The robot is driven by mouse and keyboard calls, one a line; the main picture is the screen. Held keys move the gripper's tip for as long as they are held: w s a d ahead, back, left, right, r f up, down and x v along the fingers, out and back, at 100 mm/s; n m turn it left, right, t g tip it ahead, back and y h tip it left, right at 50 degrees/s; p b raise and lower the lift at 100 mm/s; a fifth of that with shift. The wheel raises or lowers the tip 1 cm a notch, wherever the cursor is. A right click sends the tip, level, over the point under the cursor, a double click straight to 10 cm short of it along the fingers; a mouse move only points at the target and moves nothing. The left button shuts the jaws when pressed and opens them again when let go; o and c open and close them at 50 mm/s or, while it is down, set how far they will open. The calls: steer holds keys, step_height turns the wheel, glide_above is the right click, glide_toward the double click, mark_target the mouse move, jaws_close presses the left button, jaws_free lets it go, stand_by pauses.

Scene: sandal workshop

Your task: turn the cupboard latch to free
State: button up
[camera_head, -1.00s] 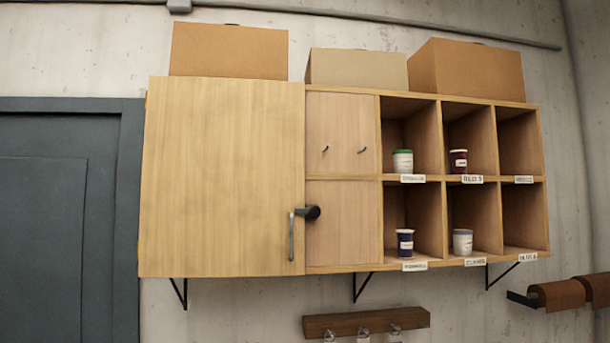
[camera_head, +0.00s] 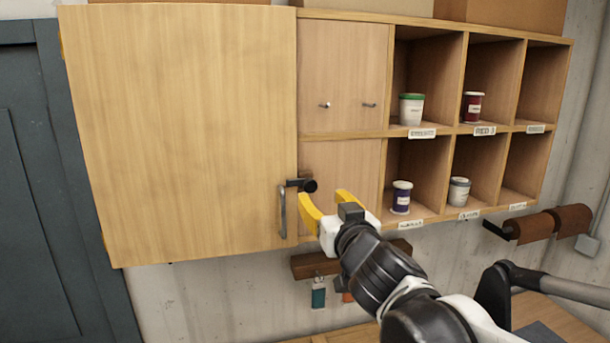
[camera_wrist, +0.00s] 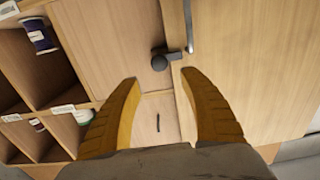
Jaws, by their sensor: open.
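The cupboard door (camera_head: 185,120) is a large pale wooden panel, closed at the left of the wall unit. The latch (camera_head: 304,186) is a dark bar with a round knob at the door's right edge, and it lies across onto the panel beside it. A grey vertical handle (camera_head: 283,212) is just left of it. My gripper (camera_head: 322,203) has yellow fingers, open and empty, just below and right of the latch. In the wrist view the latch knob (camera_wrist: 159,62) lies beyond and between the open fingertips (camera_wrist: 162,83), apart from them.
Open cubbies on the right hold a green-lidded jar (camera_head: 411,109), a red jar (camera_head: 472,106), a purple jar (camera_head: 401,197) and a grey-lidded jar (camera_head: 458,193). Two small pegs stick out of the upper panel. A dark wooden key rack (camera_head: 306,265) hangs below the unit.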

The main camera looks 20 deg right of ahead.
mark_target(311, 186)
steer(key=w+p, duration=0.1)
steer(key=w, duration=0.8)
steer(key=shift+w+f, duration=0.1)
steer(key=shift+w, duration=0.3)
jaws_close()
